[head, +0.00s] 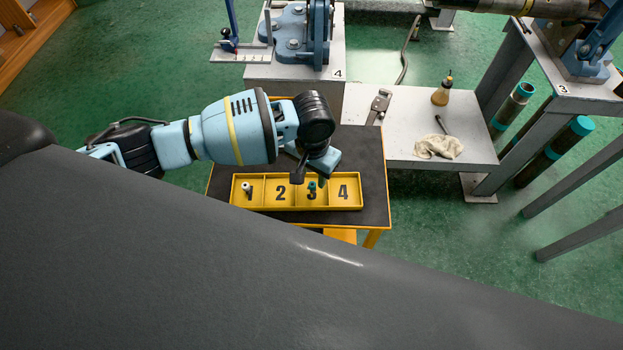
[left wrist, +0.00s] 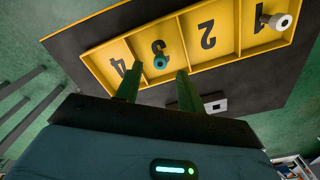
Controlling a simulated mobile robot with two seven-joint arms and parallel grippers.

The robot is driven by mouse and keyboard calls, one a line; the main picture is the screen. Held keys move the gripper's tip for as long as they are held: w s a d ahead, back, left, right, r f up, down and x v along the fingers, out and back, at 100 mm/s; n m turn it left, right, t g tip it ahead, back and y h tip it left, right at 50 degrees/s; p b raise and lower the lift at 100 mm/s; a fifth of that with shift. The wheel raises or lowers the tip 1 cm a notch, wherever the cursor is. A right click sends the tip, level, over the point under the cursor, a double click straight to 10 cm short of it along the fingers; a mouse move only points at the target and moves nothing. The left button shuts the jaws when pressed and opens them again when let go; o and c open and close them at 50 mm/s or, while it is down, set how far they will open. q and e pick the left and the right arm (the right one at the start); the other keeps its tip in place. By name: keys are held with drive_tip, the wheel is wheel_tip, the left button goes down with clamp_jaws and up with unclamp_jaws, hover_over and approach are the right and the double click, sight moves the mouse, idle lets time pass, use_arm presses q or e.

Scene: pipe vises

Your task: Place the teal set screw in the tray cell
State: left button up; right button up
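The teal set screw (head: 312,187) stands in cell 3 of the yellow tray (head: 290,208). In the left wrist view the teal set screw (left wrist: 160,62) shows its round socketed end, beside the printed 3. My left gripper (head: 299,176) is over the tray, close to the screw. In the left wrist view the two fingers of my left gripper (left wrist: 159,72) are apart, and the screw shows just beyond and between their tips, with gaps on both sides. Nothing is held. My right gripper is not in view.
A pale screw or fitting (head: 246,187) is in cell 1. Cells 2 and 4 look empty. The tray lies on a dark-topped table (head: 374,190). Behind is a grey bench with a wrench (head: 379,106), an oil bottle (head: 442,93) and a rag (head: 438,147).

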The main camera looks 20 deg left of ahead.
sight(312, 185)
use_arm(q)
wheel_tip(312, 185, up, 8)
drive_tip(key=p, duration=0.1)
drive_tip(key=shift+r, duration=0.25)
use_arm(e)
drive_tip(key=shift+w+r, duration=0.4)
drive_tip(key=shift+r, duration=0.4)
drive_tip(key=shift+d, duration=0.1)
use_arm(q)
drive_tip(key=s+d+f+t+h, duration=0.4)
drive_tip(key=s+d+f+h, duration=0.2)
drive_tip(key=s+d+f, duration=0.45)
drive_tip(key=s+a+f+t+y, duration=0.2)
drive_tip(key=s+a+f, duration=0.2)
drive_tip(key=s+a, duration=0.4)
drive_tip(key=s+a+f+t+y, duration=0.2)
drive_tip(key=s+a+f, duration=0.3)
drive_tip(key=s+a, duration=0.4)
drive_tip(key=shift+s+n, duration=0.4)
drive_tip(key=shift+s, duration=0.55)
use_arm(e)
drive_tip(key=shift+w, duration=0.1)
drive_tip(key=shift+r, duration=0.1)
